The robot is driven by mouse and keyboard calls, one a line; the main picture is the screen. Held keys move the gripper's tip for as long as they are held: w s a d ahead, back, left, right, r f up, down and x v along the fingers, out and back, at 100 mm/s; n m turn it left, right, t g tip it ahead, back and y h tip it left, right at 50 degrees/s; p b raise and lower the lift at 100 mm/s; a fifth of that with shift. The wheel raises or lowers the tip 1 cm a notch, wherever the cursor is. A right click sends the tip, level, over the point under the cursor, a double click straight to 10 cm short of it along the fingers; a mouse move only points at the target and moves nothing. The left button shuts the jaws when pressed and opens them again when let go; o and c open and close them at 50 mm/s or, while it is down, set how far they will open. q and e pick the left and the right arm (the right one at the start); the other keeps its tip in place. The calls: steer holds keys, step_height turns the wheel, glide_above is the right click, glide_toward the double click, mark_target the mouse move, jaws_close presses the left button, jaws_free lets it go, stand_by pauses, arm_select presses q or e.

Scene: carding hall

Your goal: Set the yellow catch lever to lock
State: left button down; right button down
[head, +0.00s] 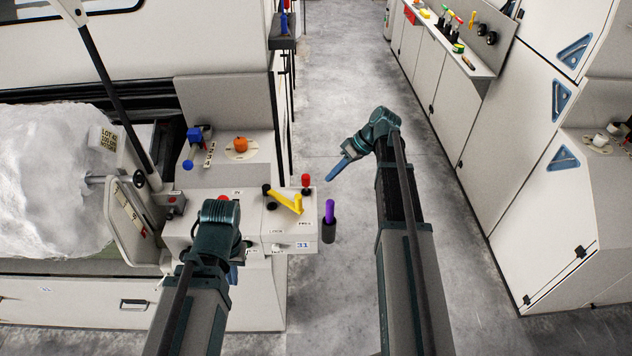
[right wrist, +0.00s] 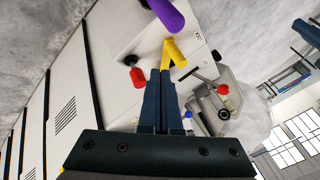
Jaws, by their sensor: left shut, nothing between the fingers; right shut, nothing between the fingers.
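The yellow catch lever (head: 287,201) sits on top of a pale box (head: 290,235) at the end of the machine. Its thick end points right, toward a label that looks like FREE; a LOCK label is nearer the front left. In the right wrist view the lever (right wrist: 174,52) shows just beyond my fingertips; contact cannot be told there. My right gripper (head: 330,177) is shut and empty, right of the box and apart from the lever in the head view. My left gripper (head: 233,273) is shut, low at the box's front left, partly hidden by its own arm.
A red knob (head: 306,181) stands right behind the lever, and a purple handle (head: 329,211) hangs at the box's right side. A blue-handled valve (head: 194,140) and orange knob (head: 240,145) are further back. The aisle floor (head: 335,80) is clear.

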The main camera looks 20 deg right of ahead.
arm_select(q)
steer(key=shift+w+d, duration=0.3)
steer(key=shift+w, duration=0.05)
arm_select(e)
steer(key=shift+w+d+r, duration=0.15)
steer(key=shift+w+d, duration=0.25)
steer(key=shift+d, duration=0.25)
steer(key=shift+w+d+r, duration=0.15)
steer(key=shift+w+d, duration=0.2)
steer(key=shift+d, duration=0.25)
